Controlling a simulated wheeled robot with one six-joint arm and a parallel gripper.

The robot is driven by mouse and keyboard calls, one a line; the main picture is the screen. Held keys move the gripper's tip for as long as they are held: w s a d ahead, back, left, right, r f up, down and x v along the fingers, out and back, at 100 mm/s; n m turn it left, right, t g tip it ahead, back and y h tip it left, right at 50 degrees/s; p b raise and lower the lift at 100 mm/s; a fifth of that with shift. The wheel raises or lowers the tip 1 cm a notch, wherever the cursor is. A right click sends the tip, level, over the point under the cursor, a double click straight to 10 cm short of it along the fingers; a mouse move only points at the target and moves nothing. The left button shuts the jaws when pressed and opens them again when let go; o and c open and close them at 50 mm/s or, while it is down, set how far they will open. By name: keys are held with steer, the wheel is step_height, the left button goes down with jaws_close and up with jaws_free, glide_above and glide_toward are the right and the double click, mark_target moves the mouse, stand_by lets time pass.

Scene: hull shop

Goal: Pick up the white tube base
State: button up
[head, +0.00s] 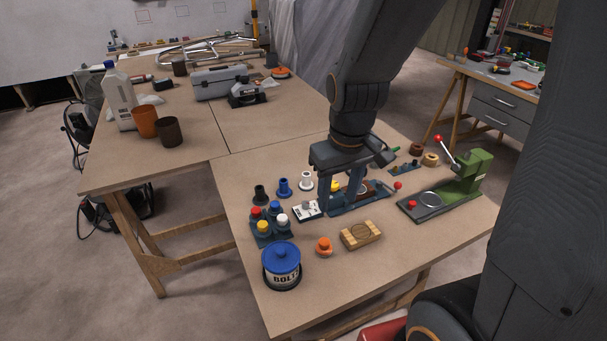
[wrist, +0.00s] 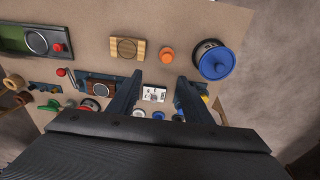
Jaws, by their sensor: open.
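The white tube base (head: 306,181) stands upright on the near table, a small flanged spool at the right end of a short row with a blue one (head: 284,187) and a black one (head: 261,194). My gripper (head: 340,199) points down over the table to the right of it, open and empty, apart from the white base. In the wrist view the white base (wrist: 138,114) shows small, low between the fingers and close to the left one, partly hidden by my gripper body. My open fingers (wrist: 158,84) show there with a white-and-black card block between them in the picture.
The card block (head: 307,210) lies in front of the white base. A rack of coloured-cap bottles (head: 272,235), a blue-lidded bolt tin (head: 281,267), an orange knob (head: 324,246) and a wooden block (head: 361,234) stand nearer. A green press (head: 452,187) stands right.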

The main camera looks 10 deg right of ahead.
steer(key=w+f+n, duration=0.3)
steer(key=w+n, duration=0.7)
steer(key=w, duration=0.5)
steer(key=n+g, duration=0.1)
steer(key=n, duration=1)
glide_above(307, 174)
steer(key=s, duration=0.2)
step_height(307, 174, down, 6)
steer(key=shift+w+a+f+p, duration=0.15)
steer(key=shift+f+p, duration=0.35)
steer(key=shift+f, duration=0.7)
steer(key=shift+w+f+p, duration=0.2)
steer(key=shift+f+p, duration=0.35)
steer(key=shift+f, duration=0.65)
steer(key=shift+w+a+f+p, duration=0.15)
steer(key=shift+f+p, duration=0.35)
steer(key=shift+f, duration=0.7)
steer(key=shift+d, duration=0.1)
jaws_close()
steer(key=shift+r, duration=0.1)
